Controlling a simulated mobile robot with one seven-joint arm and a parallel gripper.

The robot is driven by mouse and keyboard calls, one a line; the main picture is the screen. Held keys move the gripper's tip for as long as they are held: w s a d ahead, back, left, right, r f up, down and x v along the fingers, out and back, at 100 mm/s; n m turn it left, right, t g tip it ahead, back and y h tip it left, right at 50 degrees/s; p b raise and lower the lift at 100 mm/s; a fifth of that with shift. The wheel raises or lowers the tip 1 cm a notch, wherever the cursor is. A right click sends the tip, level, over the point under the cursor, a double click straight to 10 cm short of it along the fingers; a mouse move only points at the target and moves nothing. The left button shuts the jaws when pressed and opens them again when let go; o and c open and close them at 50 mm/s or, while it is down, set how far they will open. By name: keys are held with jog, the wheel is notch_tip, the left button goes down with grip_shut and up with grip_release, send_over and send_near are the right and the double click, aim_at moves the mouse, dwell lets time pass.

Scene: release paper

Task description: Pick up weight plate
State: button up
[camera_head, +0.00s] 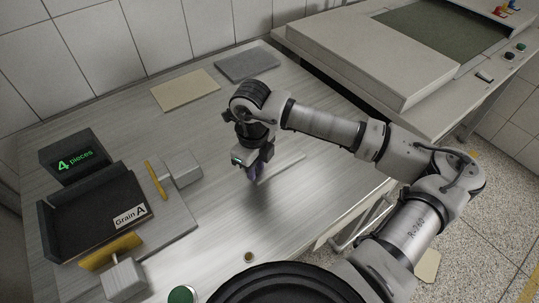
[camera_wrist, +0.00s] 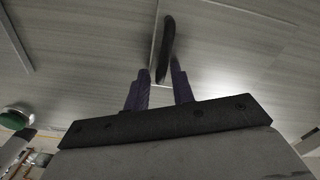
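What I take for the weight plate is a thin, pale, flat piece (camera_head: 282,168) on the metal table, beside and partly behind my gripper in the head view. In the wrist view a dark, upright-looking handle (camera_wrist: 167,45) stands over it, its near end showing between my fingertips. My gripper (camera_head: 254,172) points down over the table at this spot. Its two purple fingers (camera_wrist: 159,78) are apart, with a gap between them, and I see no contact with the handle. The handle is hidden by my gripper in the head view.
A tan board (camera_head: 185,90) and a dark grey board (camera_head: 248,63) lie at the back. A "Grain A" tray (camera_head: 100,212) with yellow guides and a "4 pieces" display (camera_head: 76,160) stands left. A green button (camera_head: 182,294) is at the front. A large machine (camera_head: 370,60) stands right.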

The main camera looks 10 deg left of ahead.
grip_shut()
jog(key=shift+r, duration=0.1)
dwell(1.0)
